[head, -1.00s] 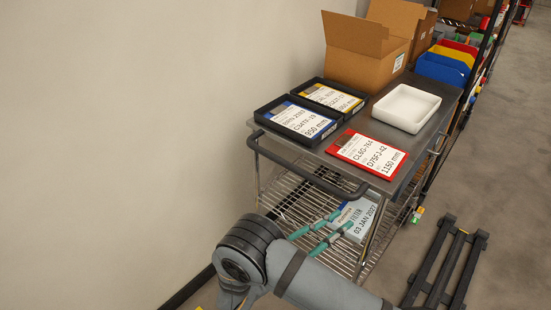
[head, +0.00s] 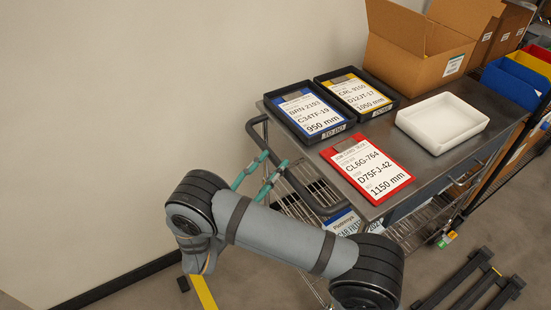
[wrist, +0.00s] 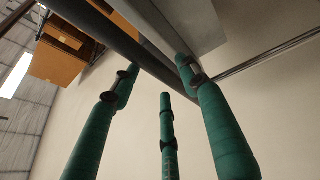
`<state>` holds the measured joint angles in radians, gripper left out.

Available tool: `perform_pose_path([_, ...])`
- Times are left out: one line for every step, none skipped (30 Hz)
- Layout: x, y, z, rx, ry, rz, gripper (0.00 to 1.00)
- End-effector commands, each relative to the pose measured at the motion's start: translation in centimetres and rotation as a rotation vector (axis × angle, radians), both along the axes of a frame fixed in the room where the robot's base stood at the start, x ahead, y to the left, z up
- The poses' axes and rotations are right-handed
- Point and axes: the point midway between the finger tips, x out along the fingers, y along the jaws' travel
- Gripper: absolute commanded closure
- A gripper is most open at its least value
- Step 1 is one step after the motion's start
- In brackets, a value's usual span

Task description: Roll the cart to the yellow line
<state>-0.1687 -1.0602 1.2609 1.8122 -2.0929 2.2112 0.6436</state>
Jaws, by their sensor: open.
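The cart (head: 318,158) has a grey metal top, wire lower shelves and a black push handle (head: 296,183) at its near left end. My gripper (head: 272,160) has teal fingers and is open. Its fingertips are at the handle in the head view. In the wrist view my gripper (wrist: 158,82) shows three fingers, with a dark bar (wrist: 100,45) crossing near their tips. I cannot tell whether the fingers touch the handle. The yellow line (head: 204,292) shows on the floor at the bottom, partly hidden by my arm.
On the cart top are two black trays (head: 341,129) with cards, a red-framed card (head: 368,168), a white tray (head: 443,121) and an open cardboard box (head: 410,64). A wall stands at left. A dark frame (head: 462,285) lies on the floor at right. Coloured bins (head: 514,80) stand behind.

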Motion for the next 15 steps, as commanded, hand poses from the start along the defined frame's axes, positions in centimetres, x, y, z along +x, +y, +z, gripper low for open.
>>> perform_pose_path([0.6, -0.4, 0.3, 0.0, 0.0, -0.001, 0.55])
perform_pose_path([0.9, -0.6, 0.3, 0.0, 0.0, -0.001, 0.55])
perform_pose_path([1.2, -0.9, 0.3, 0.0, 0.0, -0.001, 0.55])
perform_pose_path([1.4, -1.0, 0.4, 0.0, 0.0, 0.0, 0.55])
perform_pose_path([1.5, -1.1, 0.4, 0.0, 0.0, 0.0, 0.55])
perform_pose_path([1.7, -1.2, 0.4, 0.0, 0.0, 0.001, 0.55])
perform_pose_path([1.8, -1.3, 0.4, 0.0, 0.0, 0.0, 0.55])
perform_pose_path([1.9, -1.3, 0.4, 0.001, 0.001, 0.0, 0.55])
perform_pose_path([1.9, -1.4, 0.4, 0.001, 0.001, 0.0, 0.55])
perform_pose_path([2.0, -1.4, 0.4, 0.001, 0.001, 0.0, 0.55])
perform_pose_path([2.0, -1.4, 0.4, 0.0, 0.001, 0.001, 0.55])
perform_pose_path([2.0, -1.4, 0.4, 0.0, 0.001, 0.001, 0.55])
perform_pose_path([2.0, -1.4, 0.4, 0.0, 0.001, 0.001, 0.55])
perform_pose_path([2.0, -1.4, 0.4, 0.0, 0.001, 0.001, 0.55])
perform_pose_path([2.0, -1.4, 0.4, 0.0, 0.001, 0.001, 0.55])
